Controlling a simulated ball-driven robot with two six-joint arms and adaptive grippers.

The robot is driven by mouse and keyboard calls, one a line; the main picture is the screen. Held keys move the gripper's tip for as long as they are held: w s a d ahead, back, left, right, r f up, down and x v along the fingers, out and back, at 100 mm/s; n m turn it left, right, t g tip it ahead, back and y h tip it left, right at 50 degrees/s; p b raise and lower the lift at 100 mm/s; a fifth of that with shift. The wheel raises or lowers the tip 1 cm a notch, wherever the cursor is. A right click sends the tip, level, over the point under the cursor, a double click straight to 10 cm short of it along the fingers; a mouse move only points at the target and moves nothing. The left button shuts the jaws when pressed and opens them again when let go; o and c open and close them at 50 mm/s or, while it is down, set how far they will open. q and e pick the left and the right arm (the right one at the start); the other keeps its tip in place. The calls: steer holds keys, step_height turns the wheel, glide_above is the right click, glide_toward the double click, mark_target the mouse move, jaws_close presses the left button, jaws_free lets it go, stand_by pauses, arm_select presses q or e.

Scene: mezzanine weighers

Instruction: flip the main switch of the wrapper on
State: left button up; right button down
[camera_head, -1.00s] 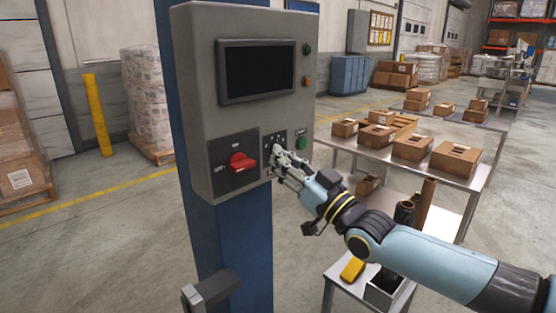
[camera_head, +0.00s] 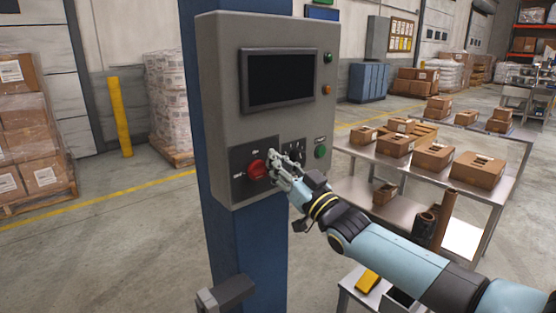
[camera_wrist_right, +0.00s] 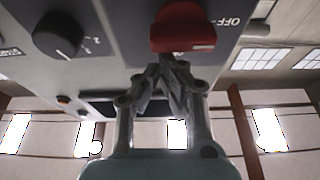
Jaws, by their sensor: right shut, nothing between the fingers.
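The grey control box of the wrapper (camera_head: 222,100) is fixed to a blue post. Its red main switch (camera_head: 257,169) sits on a dark plate at the lower left of the box face. My right gripper (camera_head: 273,158) is shut and empty, with its fingertips at the right side of the red switch. In the right wrist view the red switch (camera_wrist_right: 183,27) is just beyond the fingertips (camera_wrist_right: 172,58), with the word OFF beside it; whether they touch, I cannot tell. A black selector knob (camera_wrist_right: 58,35) shows at the left there. My left gripper is out of view.
A dark screen (camera_head: 278,79) and a green button (camera_head: 320,152) are on the box. A metal table (camera_head: 500,192) with several cardboard boxes stands to the right. A grey bracket (camera_head: 226,294) juts out below the box.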

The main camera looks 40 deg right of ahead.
steer(key=shift+d+m+h, duration=0.1)
steer(key=shift+m+h, duration=0.4)
steer(key=shift+m, duration=0.5)
steer(key=shift+d+f+m+h, duration=0.1)
steer(key=shift+m+h, duration=0.5)
steer(key=shift+m, duration=0.5)
steer(key=shift+d+f+p, duration=0.2)
steer(key=shift+f+p, duration=0.05)
steer(key=shift+p, duration=0.1)
steer(key=f+m+g+h+p, duration=0.1)
steer(key=m, duration=0.4)
steer(key=f+m+g+h+p, duration=0.1)
steer(key=m, duration=0.4)
steer(key=f+m+g+h+p, duration=0.1)
steer(key=f+m+h+p, duration=0.1)
steer(key=m, duration=0.3)
steer(key=shift+d+g, duration=0.2)
steer(key=shift+g, duration=0.1)
steer(key=shift+a+f, duration=0.2)
steer(key=shift+f, duration=0.05)
steer(key=shift+w, duration=0.1)
